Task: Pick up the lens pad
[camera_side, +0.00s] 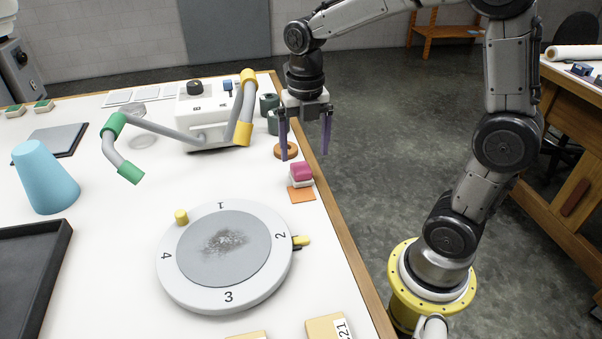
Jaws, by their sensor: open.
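My gripper (305,148) hangs over the right edge of the white table, fingers pointing down, open and empty. Below it, near the table edge, is a small pink block on a white base (301,172). An orange square (301,194) lies flat just in front of that block. An orange round piece (286,150) lies just behind it, close to the left fingertip. I cannot tell for sure which of these small pieces is the lens pad.
A round turntable (175,283) numbered 1 to 4 stands in front. A device with grey tube arms (200,132) stands behind left. A blue cone (45,178) and a black tray (50,238) are at left. Tan blocks (326,327) lie at the front edge.

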